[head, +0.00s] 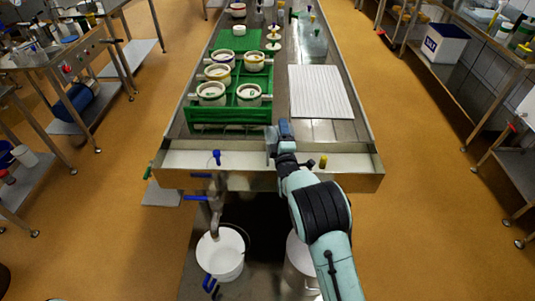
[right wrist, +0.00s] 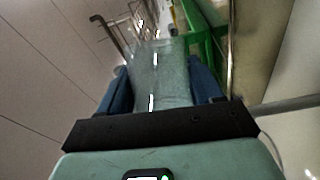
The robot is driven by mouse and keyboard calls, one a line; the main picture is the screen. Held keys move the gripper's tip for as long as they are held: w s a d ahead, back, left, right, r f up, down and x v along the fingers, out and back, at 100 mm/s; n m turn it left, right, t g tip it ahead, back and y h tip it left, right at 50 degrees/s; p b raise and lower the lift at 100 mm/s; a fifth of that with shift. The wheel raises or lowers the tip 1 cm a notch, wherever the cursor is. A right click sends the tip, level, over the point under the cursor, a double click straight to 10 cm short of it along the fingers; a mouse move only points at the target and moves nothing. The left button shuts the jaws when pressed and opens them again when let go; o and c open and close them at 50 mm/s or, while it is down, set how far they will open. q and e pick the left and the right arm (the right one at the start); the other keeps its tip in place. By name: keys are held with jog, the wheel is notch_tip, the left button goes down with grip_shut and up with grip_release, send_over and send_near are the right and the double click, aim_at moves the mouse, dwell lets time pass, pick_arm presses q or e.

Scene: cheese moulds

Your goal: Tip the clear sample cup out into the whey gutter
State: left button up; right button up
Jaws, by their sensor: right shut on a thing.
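My right gripper (head: 279,138) is over the near end of the steel table, at the whey gutter. In the right wrist view its blue fingers (right wrist: 160,88) are shut on the clear sample cup (right wrist: 160,75), which sits between them. In the head view the cup is mostly hidden by the gripper, and I cannot tell how far it is tilted or whether anything is in it. The whey gutter (head: 225,160) is the pale trough across the table's near end. My left gripper is not in view.
A green crate (head: 228,116) with several white moulds stands just behind the gutter. A ribbed white board (head: 325,92) lies to its right. A small yellow-topped item (head: 323,162) is at the gutter, right of my gripper. A white bucket (head: 220,254) stands below the tap (head: 215,195).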

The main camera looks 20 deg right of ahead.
jog(key=shift+a+f+n+t+b, duration=0.15)
jog(key=shift+f+n+t+b, duration=0.15)
jog(key=shift+n+b, duration=0.35)
jog(key=shift+a+r+n+t+b, duration=0.25)
jog(key=shift+r+n+t+b, duration=0.15)
jog(key=shift+n+b, duration=0.35)
dwell(0.5)
jog(key=shift+s+a+r+n+t+y+b, duration=0.1)
jog(key=shift+a+r+n+t+y+b, duration=0.15)
jog(key=shift+n, duration=0.45)
jog(key=shift+w+a+r+n+t+y+b, duration=0.1)
jog(key=shift+a+n+t+b, duration=0.2)
jog(key=shift+n, duration=0.4)
jog(key=shift+s+a+r+n+t+y+b, duration=0.15)
jog(key=shift+n+b, duration=0.2)
jog(key=shift+n, duration=0.35)
jog(key=shift+a+r+n+t+y+b, duration=0.1)
jog(key=shift+a+n+t+y+b, duration=0.2)
jog(key=shift+n, duration=0.45)
jog(key=shift+a+r+n+t+y+b, duration=0.15)
jog(key=shift+n+y+b, duration=0.25)
jog(key=shift+n, duration=0.4)
jog(key=shift+a+r+n+t+y+b, duration=0.15)
jog(key=shift+a+n+y+b, duration=0.2)
jog(key=shift+n, duration=0.4)
dwell(0.8)
